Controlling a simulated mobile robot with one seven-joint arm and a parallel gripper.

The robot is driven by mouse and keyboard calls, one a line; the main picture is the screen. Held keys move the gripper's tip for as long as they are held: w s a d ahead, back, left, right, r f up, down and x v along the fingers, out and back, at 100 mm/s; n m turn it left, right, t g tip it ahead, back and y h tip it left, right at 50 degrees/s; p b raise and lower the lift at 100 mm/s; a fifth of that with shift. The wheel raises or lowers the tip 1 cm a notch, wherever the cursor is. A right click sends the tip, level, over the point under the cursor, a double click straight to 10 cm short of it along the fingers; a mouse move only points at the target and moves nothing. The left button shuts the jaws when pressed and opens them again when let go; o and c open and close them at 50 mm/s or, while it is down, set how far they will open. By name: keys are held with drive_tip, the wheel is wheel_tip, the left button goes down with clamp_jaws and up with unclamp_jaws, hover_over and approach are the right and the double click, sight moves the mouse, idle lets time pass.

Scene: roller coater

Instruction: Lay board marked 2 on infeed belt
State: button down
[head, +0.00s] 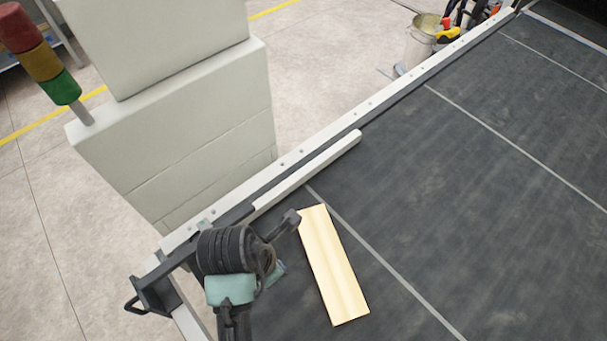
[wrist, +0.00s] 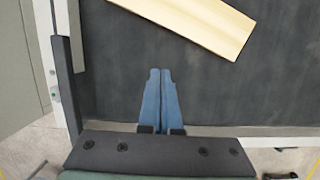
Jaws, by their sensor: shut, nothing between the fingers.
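A pale wooden board (head: 333,265) lies flat on the dark infeed belt (head: 450,220), a little askew to the belt's pale cross lines. No number can be read on it. In the wrist view the board (wrist: 185,15) crosses the top of the picture, cut off by the upper edge. My gripper's blue fingers (wrist: 160,75) are shut together and empty over the belt, with bare belt showing between their tips and the board. In the head view my arm's end is left of the board, and the fingers are mostly hidden there.
A pale side rail (head: 375,100) with a white guide bar (head: 315,168) runs along the belt's left edge. A white cabinet (head: 180,120) and a signal light (head: 42,55) stand beyond it. A bucket (head: 420,45) is at the back. The belt right of the board is clear.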

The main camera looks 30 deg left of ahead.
sight(305, 265)
drive_tip(key=shift+n, duration=0.3)
drive_tip(key=x, duration=0.6)
drive_tip(key=s+p+x, duration=0.1)
drive_tip(key=x, duration=0.2)
drive_tip(key=shift+d+f, duration=0.3)
drive_tip(key=shift+f, duration=0.1)
drive_tip(key=w, duration=0.1)
drive_tip(key=w+d+p, duration=0.1)
drive_tip(key=w, duration=0.1)
drive_tip(key=shift+f, duration=0.25)
drive_tip(key=shift+w+d+f, duration=0.1)
drive_tip(key=shift+w+d, duration=0.1)
drive_tip(key=shift+w, duration=0.3)
drive_tip(key=shift+w+a, duration=0.1)
